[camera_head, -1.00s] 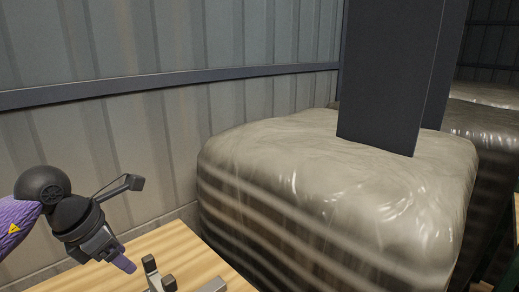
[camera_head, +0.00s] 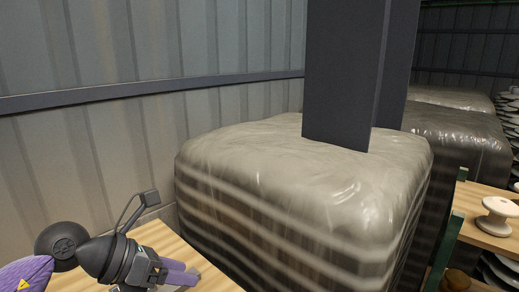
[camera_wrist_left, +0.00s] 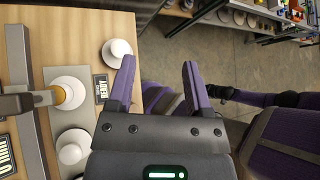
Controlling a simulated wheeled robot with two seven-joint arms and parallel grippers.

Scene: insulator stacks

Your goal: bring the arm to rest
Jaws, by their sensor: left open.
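My left gripper (camera_head: 178,274) is at the lower left of the head view, low over a light wooden surface (camera_head: 160,237). Its purple fingers point to the right. In the left wrist view the two fingers (camera_wrist_left: 160,86) stand well apart with nothing between them. A white insulator (camera_wrist_left: 116,52) sits on the wooden surface just left of the fingers, apart from them. My right gripper does not show in the head view.
A large wrapped stack (camera_head: 300,190) stands beyond the wooden surface, with a dark post (camera_head: 340,80) at it. A white insulator (camera_head: 497,215) sits on a wooden shelf at the right. More white insulators (camera_wrist_left: 70,90), a label (camera_wrist_left: 101,87) and a grey bar (camera_wrist_left: 22,60) lie left in the wrist view.

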